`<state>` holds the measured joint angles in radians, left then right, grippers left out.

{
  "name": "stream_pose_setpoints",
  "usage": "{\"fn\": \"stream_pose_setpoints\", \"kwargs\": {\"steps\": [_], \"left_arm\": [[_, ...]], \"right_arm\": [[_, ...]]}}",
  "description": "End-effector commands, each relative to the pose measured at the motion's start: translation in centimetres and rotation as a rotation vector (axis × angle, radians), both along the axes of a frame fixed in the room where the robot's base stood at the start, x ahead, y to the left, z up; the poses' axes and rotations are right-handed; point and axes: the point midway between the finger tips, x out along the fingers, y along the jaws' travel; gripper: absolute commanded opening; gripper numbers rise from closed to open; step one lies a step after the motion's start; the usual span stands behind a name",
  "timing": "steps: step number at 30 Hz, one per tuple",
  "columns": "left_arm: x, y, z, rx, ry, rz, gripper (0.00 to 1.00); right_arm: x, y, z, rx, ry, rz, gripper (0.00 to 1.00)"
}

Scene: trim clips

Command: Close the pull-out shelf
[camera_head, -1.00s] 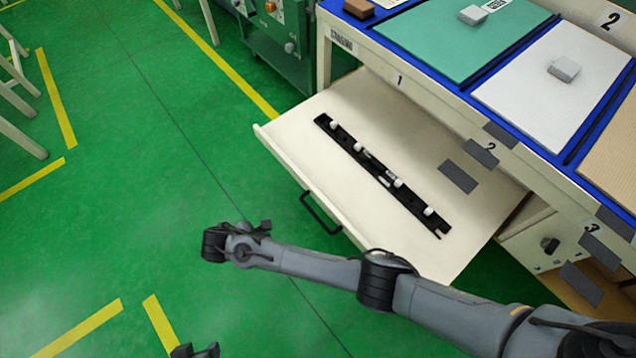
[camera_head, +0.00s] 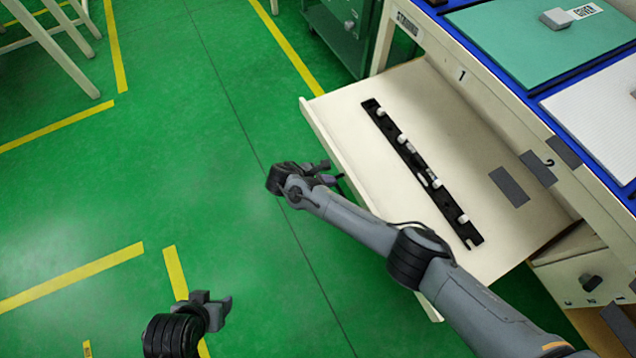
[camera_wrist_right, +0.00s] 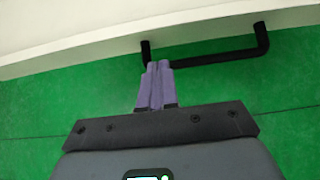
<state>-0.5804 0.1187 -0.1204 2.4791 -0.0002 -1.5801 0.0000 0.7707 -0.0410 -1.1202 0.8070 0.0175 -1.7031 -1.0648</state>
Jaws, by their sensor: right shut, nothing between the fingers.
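The cream pull-out shelf (camera_head: 465,130) stands well out from the workbench. A black strip (camera_head: 420,170) with white clips lies on it. In the right wrist view the shelf front (camera_wrist_right: 200,25) crosses the top, with its black bar handle (camera_wrist_right: 215,58) below. My right gripper (camera_head: 326,172) is at the shelf front and hides most of the handle in the head view. In the right wrist view its purple fingers (camera_wrist_right: 158,66) are shut and empty, tips beside the handle's left post; contact is unclear. My left gripper (camera_head: 216,304) is over the floor at lower left; its finger gap is unclear.
The workbench has a blue edge (camera_head: 490,65), a green mat (camera_head: 540,35) and a white ribbed mat (camera_head: 600,115) on top. A lower drawer (camera_head: 585,270) sits under the shelf at right. Green floor (camera_head: 190,150) in front of the shelf is clear.

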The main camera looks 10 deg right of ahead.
Motion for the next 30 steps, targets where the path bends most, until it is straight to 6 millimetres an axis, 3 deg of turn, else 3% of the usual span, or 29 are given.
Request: {"fn": "stream_pose_setpoints", "kwargs": {"steps": [7, 25, 30], "left_arm": [[0.0, 0.1, -1.4, 0.004, 0.0, -0.003, 0.59], [0.0, 0.1, -1.4, 0.004, -0.002, -0.002, 0.59], [0.0, 0.0, -0.3, 0.0, -0.001, 0.001, 0.59]], "right_arm": [[0.9, -3.0, -0.2, 0.001, -0.001, -0.001, 0.0], [1.2, -3.9, 0.1, 0.001, 0.001, -0.001, 0.0], [1.2, -5.5, 0.4, 0.0, 0.002, -0.015, 0.0]]}}
